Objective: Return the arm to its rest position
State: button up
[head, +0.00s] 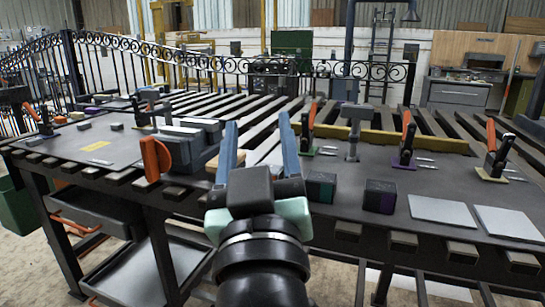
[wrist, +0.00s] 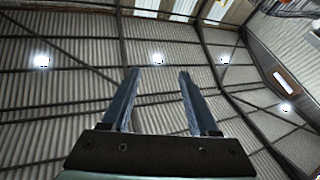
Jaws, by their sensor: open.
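My gripper (head: 258,150) is in the middle of the head view, in front of and above the near edge of the workbench. Its two blue-grey fingers stand apart and point up and away, with nothing between them. In the wrist view my gripper (wrist: 157,73) is also open and empty, and the fingers point at the corrugated ceiling (wrist: 80,60) with its bright lamps. My arm rises from the bottom of the head view.
The slatted workbench (head: 75,150) spans the view. A grey vise (head: 195,140) with an orange handle stands left of my gripper. Dark blocks (head: 380,196), pale plates (head: 442,212) and orange-handled clamps (head: 407,140) lie right. A scroll gate (head: 210,62) stands behind.

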jog(key=s+d+r+m+t+h+p, duration=0.1)
jog(key=s+r+m+t+p, duration=0.15)
jog(key=s+r, duration=0.4)
jog(key=s+d+r+m+t+p, duration=0.1)
jog(key=s+r+t, duration=0.25)
jog(key=r, duration=0.65)
notch_tip(320, 180, up, 28)
jog(key=g+p, duration=0.1)
jog(key=p, duration=2.8)
jog(key=shift+a+r, duration=0.25)
jog(key=shift+n, duration=0.25)
